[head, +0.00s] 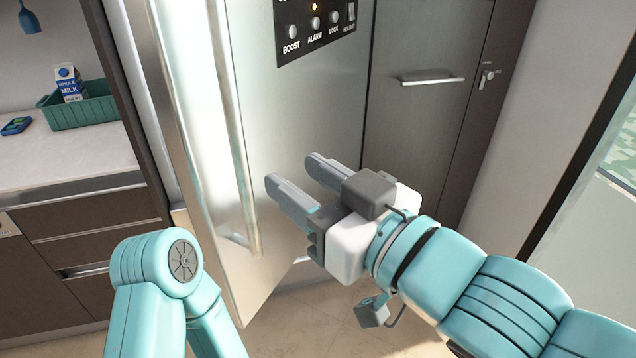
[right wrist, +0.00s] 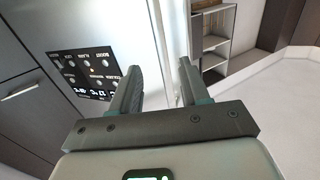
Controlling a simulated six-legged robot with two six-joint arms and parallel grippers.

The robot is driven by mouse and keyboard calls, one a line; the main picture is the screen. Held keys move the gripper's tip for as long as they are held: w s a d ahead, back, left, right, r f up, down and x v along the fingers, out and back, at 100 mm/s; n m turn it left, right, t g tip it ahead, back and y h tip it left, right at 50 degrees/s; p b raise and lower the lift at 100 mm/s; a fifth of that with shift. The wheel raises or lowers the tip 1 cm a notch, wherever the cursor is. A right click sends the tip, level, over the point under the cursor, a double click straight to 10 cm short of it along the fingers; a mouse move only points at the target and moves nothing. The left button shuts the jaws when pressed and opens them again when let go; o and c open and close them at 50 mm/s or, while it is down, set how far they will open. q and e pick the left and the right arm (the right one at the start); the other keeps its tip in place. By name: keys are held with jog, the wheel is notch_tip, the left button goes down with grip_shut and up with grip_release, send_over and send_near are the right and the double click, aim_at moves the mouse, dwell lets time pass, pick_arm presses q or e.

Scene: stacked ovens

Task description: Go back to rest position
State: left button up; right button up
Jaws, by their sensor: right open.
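My right gripper (head: 291,170) reaches in from the right in the head view, its two grey fingers apart and nothing between them. It is in front of a brushed steel appliance door (head: 305,110), near the long vertical handle (head: 225,100); I cannot tell whether it touches the door. In the right wrist view the right gripper (right wrist: 160,72) also shows spread fingers with an empty gap. Of my left arm, only teal links show at the lower left of the head view; my left gripper is out of view.
A black control panel (head: 315,28) with knobs is on the steel door. A dark cabinet (head: 420,110) stands right of it. At left, a white counter (head: 60,165) holds a green bin (head: 85,110), a milk carton (head: 68,82) and a small blue device (head: 16,125). Tiled floor shows below.

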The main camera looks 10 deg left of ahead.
jog(key=shift+v, duration=0.95)
